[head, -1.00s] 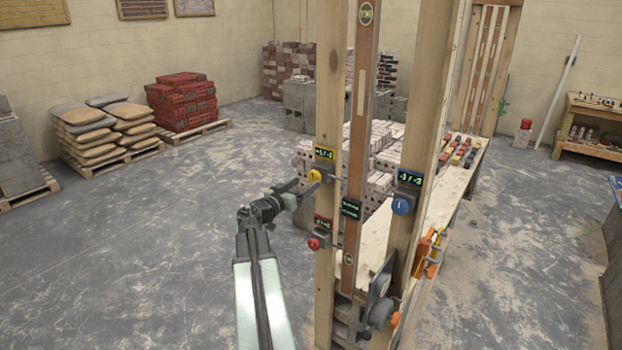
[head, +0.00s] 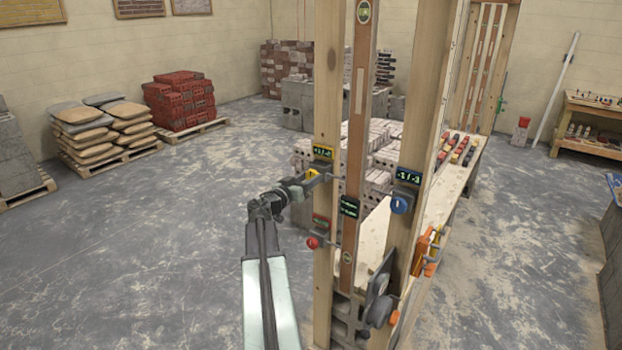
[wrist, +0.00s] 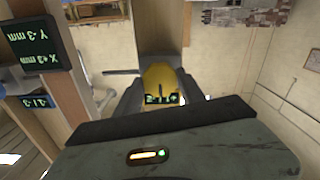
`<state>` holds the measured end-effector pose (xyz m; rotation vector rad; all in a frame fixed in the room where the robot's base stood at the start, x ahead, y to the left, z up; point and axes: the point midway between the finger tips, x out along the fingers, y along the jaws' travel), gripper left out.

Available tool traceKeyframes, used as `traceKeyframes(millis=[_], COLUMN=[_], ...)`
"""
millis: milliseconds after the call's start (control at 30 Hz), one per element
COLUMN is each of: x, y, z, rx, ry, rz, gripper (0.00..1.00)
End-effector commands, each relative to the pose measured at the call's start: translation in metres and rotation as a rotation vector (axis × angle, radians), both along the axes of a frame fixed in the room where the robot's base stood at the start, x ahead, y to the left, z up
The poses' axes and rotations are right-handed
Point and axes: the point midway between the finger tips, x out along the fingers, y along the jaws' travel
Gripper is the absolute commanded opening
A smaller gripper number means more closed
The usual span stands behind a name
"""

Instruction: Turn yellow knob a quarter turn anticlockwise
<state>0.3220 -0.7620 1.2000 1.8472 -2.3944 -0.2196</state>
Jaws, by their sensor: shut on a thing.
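The yellow knob (wrist: 158,80) sits on the left wooden post, under a small lit display (head: 322,152). In the head view the knob (head: 312,174) is mostly covered by my gripper (head: 309,177). In the wrist view my gripper (wrist: 158,88) has one finger on each side of the knob and is shut on it.
A red knob (head: 312,242) is below on the same post. A blue knob (head: 400,205) with its display (head: 408,176) is on the right post. A wooden spirit level (head: 358,120) stands between the posts. Open floor lies to the left.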

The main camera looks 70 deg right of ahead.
Motion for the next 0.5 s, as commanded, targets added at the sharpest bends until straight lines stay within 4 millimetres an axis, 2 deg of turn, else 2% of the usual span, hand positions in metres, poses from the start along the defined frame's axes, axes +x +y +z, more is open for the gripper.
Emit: traceKeyframes(millis=[267,500], x=[-0.0014,-0.001], y=[0.0034,0.0034], z=[-0.0008,-0.001], rx=[0.037,0.091], ry=[0.137,0.347], rz=[-0.005,-0.004], gripper=[0.06,0.06])
